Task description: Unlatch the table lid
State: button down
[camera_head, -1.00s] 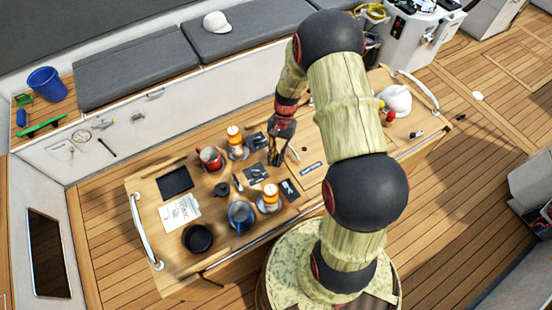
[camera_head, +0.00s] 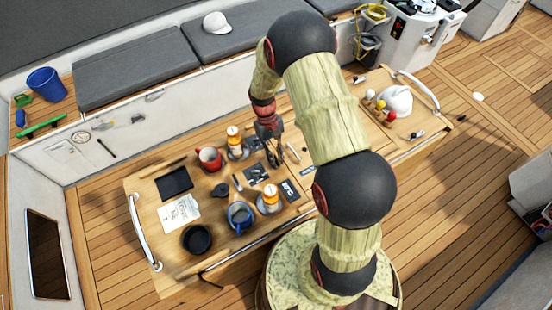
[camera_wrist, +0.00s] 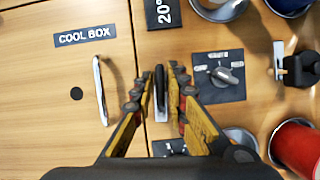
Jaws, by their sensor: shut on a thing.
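The wooden table lid (camera_wrist: 45,120) fills the left of the wrist view, with a "COOL BOX" label (camera_wrist: 85,36), a silver bar handle (camera_wrist: 100,90) and a dark round hole. A latch (camera_wrist: 161,92), a silver plate with an upright black lever, sits across the seam at the lid's right edge. My gripper (camera_wrist: 159,86) has its yellow and dark fingers on either side of the black lever and is shut on it. In the head view, my gripper (camera_head: 274,155) is low over the middle of the table (camera_head: 152,192), where the latch itself is hard to make out.
Close right of the latch is a dark panel with a rotary knob (camera_wrist: 226,76).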

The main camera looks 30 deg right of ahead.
jog(key=shift+n, duration=0.5)
jog(key=c, duration=1.9)
grip_release()
jog(key=v, duration=1.2)
jog(key=shift+a, duration=0.2)
